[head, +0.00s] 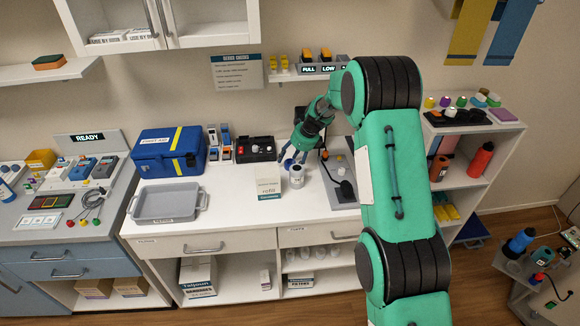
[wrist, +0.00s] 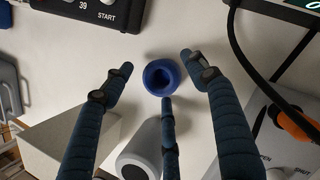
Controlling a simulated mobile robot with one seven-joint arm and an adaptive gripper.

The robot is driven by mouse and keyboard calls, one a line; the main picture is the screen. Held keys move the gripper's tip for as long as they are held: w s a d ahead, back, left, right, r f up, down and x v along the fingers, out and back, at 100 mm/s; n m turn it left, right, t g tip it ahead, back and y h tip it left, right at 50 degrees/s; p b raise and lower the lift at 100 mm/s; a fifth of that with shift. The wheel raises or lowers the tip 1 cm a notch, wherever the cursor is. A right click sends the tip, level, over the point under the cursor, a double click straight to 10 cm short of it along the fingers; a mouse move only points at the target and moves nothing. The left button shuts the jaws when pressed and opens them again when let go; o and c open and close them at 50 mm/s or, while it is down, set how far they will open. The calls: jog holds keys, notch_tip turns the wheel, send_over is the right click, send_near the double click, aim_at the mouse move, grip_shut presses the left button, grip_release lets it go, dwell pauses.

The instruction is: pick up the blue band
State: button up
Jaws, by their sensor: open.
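The blue band (wrist: 175,77) shows in the wrist view as a small dark blue ring with a hole in its middle, on the white counter. My gripper (wrist: 157,63) is open, its dark blue fingers spread on the left and right of the band, with a third finger just below it in the picture. Nothing is held. I cannot tell whether any finger touches the band. In the head view my gripper (head: 292,158) reaches down over the white counter (head: 235,180); there I cannot tell the band from the dark fingers.
Close to the gripper stand a white-and-grey can (head: 296,176) and a pale box (head: 268,187). Behind is a black control box (head: 255,150). On the right is a grey panel (head: 338,168) with a black cable. A grey tray (head: 168,203) and blue case (head: 170,153) stand left.

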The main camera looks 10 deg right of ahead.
jog(key=c, duration=1.1)
jog(key=shift+c, duration=0.2)
jog(key=shift+r, duration=0.1)
jog(key=shift+c, duration=0.2)
notch_tip(320, 180, up, 10)
jog(key=p, duration=0.2)
